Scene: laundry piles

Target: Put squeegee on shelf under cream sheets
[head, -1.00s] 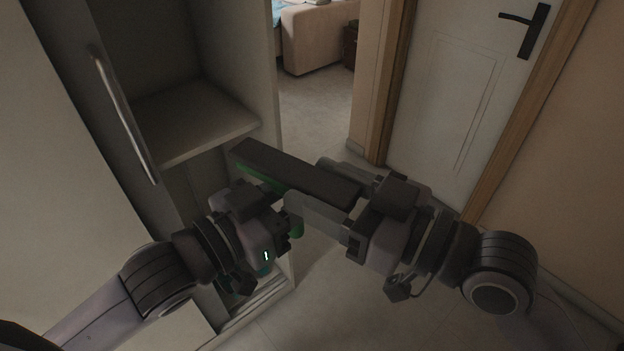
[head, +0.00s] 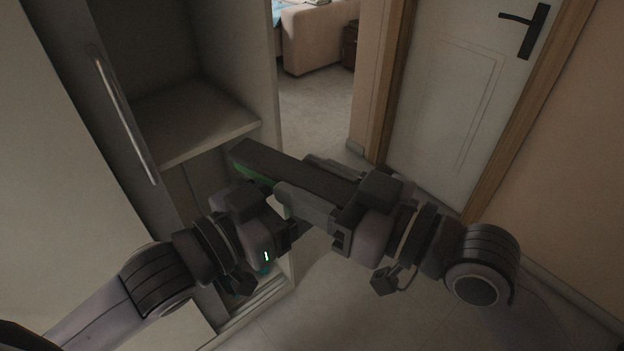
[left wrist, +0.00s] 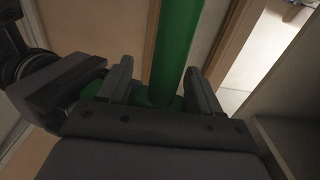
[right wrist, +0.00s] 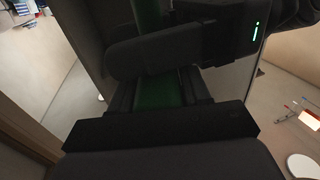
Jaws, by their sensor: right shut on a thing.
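The squeegee has a long dark head (head: 285,170) and green parts (head: 252,176); its green handle (left wrist: 176,45) shows in the left wrist view. My right gripper (head: 293,177) is shut on the squeegee near its dark head. Green also shows between its fingers in the right wrist view (right wrist: 160,88). My left gripper (left wrist: 162,86) is open around the green handle, with gaps on both sides. In the head view its fingertips are partly hidden. A bare cabinet shelf (head: 190,115) is behind, to the upper left. I see no cream sheets.
The cabinet's side panel (head: 240,60) rises right behind the squeegee. An open cabinet door with a long handle (head: 125,115) stands at left. A white door (head: 445,95) is at right. Floor (head: 312,110) is clear toward a sofa (head: 318,38).

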